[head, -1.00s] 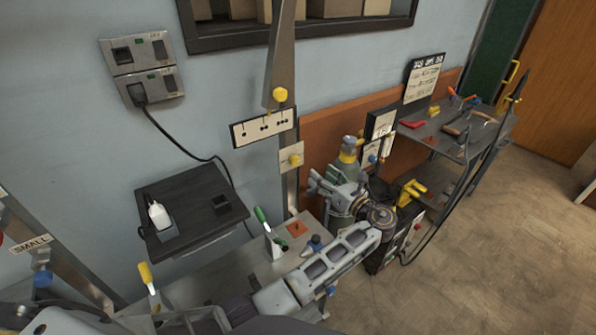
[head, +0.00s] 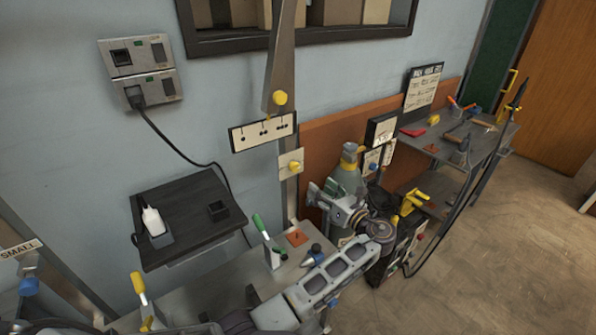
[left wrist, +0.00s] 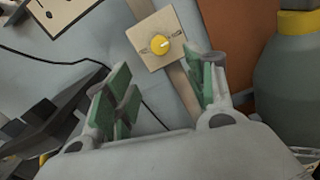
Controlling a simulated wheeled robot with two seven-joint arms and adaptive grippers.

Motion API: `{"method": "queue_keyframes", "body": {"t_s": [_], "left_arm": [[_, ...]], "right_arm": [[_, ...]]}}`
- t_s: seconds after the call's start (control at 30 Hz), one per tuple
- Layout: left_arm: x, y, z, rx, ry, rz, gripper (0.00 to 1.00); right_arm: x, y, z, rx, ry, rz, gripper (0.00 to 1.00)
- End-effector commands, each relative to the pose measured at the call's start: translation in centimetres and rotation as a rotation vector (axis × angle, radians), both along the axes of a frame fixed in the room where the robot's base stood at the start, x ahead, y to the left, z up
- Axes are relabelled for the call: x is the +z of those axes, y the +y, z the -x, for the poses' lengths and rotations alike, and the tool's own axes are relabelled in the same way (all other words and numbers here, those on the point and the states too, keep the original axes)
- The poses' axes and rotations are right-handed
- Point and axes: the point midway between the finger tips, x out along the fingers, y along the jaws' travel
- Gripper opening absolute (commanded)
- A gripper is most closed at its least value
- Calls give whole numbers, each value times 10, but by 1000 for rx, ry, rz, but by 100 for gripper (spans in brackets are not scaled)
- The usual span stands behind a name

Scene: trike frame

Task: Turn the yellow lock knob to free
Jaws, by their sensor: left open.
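The yellow lock knob (head: 294,166) sits on a small cream plate (head: 285,159) on the metal post. In the left wrist view the knob (left wrist: 159,46) shows a pale mark on its face and dark curved markings on the plate to either side. My left gripper (head: 317,197) is just to the right of and below the plate in the head view. In the left wrist view the left gripper (left wrist: 160,82) is open, its green pads apart and empty, with the knob beyond the gap. I see no contact with the knob. My right gripper is not in view.
Another yellow knob (head: 280,98) is higher on the post, above a white slotted plate (head: 262,132). A green gas cylinder (head: 348,178) stands behind my gripper. A black shelf (head: 187,205) hangs left. A green-handled tool (head: 262,229) stands on the bench below.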

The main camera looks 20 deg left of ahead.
Motion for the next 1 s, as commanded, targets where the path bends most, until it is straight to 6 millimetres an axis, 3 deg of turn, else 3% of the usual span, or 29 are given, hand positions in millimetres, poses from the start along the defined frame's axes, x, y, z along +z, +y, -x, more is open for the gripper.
{"method": "queue_keyframes", "body": {"t_s": [0.4, 1.0], "left_arm": [[0, 35, -27, 2, -1, -2, 55], [0, 95, -73, 2, -1, -1, 55]], "right_arm": [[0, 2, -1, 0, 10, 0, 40], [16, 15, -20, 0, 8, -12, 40]]}}
